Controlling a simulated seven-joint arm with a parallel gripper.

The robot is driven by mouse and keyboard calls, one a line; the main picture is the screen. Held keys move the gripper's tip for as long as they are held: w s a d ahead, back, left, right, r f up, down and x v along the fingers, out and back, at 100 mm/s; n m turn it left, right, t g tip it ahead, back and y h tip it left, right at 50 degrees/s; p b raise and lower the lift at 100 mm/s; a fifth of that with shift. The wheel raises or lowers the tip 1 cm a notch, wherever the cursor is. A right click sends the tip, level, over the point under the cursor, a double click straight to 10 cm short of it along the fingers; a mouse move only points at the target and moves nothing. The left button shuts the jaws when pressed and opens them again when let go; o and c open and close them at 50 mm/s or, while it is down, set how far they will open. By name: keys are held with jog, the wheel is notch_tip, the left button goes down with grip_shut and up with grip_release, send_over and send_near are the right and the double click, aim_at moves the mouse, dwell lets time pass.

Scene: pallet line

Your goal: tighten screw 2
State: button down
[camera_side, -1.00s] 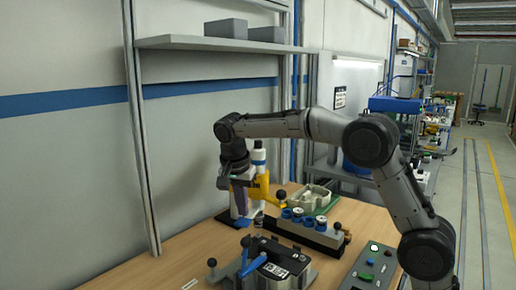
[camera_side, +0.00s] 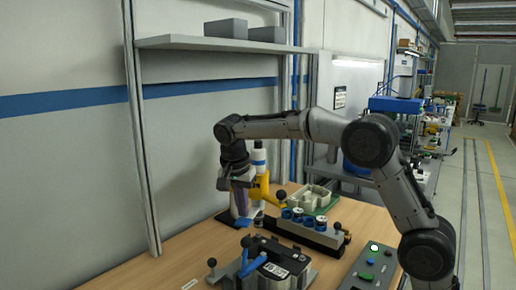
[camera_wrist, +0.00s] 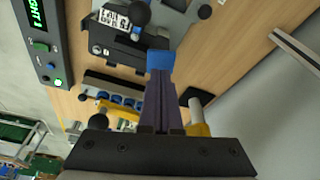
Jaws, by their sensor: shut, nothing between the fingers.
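My gripper (camera_side: 240,208) hangs fingers down over the back left of the table, beside a yellow tool (camera_side: 262,190). In the wrist view my gripper (camera_wrist: 161,72) shows purple fingers closed together, with blue at their ends and nothing visible between them. The yellow tool (camera_wrist: 198,129) is just right of the fingers there. A black and grey unit with a white label (camera_side: 285,262) sits in a fixture at the front of the table, apart from my gripper. It also shows at the top of the wrist view (camera_wrist: 115,45). I cannot make out screw 2.
A dark rack with blue-ringed pieces (camera_side: 305,228) stands behind the unit. A green tray with pale parts (camera_side: 310,200) is further back. A button panel (camera_side: 370,268) lies at the right. A blue clamp handle (camera_side: 252,265) rises at the unit's left. The front left table is mostly clear.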

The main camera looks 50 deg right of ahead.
aim_at(243, 222)
jog(key=shift+a+x, duration=0.2)
jog(key=shift+x, duration=0.6)
jog(key=shift+a+x, duration=0.15)
jog(key=shift+x, duration=0.65)
jog(key=shift+a+x, duration=0.2)
jog(key=shift+x, duration=0.6)
jog(key=shift+s+f, duration=0.25)
jog(key=shift+f, duration=0.55)
dwell(1.5)
jog(key=shift+r, duration=0.1)
jog(key=shift+w+d+r+v, duration=0.15)
jog(key=shift+d+v, duration=0.2)
jog(key=shift+v, duration=1.15)
jog(key=shift+w+d+r+v, duration=0.1)
jog(key=shift+d+v, duration=0.25)
jog(key=shift+v, duration=1.2)
jog(key=shift+w+d+v, duration=0.15)
jog(key=shift+d+v, duration=0.15)
jog(key=shift+v, duration=1.2)
jog(key=shift+d, duration=0.1)
